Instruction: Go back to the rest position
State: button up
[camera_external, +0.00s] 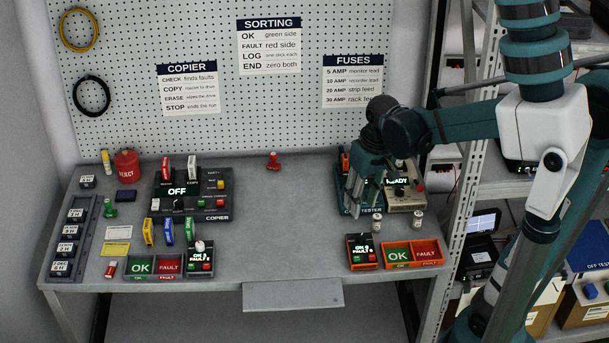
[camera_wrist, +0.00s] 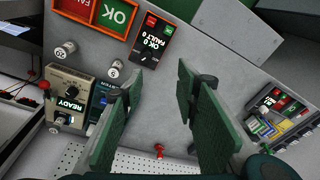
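The fingers and wrist cover part of the tester in the outside view. The READY tester (camera_wrist: 67,103) shows left of the fingers in the wrist view. The task names no object.
Two small white-capped fuses (camera_external: 377,222) (camera_external: 418,218) stand near my gripper. The copier (camera_external: 205,207) is at left. A red stamp (camera_external: 273,161) stands mid-bench; the centre is clear. Shelving (camera_external: 470,120) is at right.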

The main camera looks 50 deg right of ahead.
jog(key=s+a+r+n+t, duration=0.2)
jog(key=s+a+r, duration=0.1)
jog(key=a, duration=0.3)
jog(key=s+a+r+n+t, duration=0.2)
jog(key=s+a+r+t, duration=0.1)
jog(key=a, duration=0.4)
jog(key=shift+s+r+t, duration=0.3)
jog(key=shift+s+r, duration=0.5)
dwell(2.5)
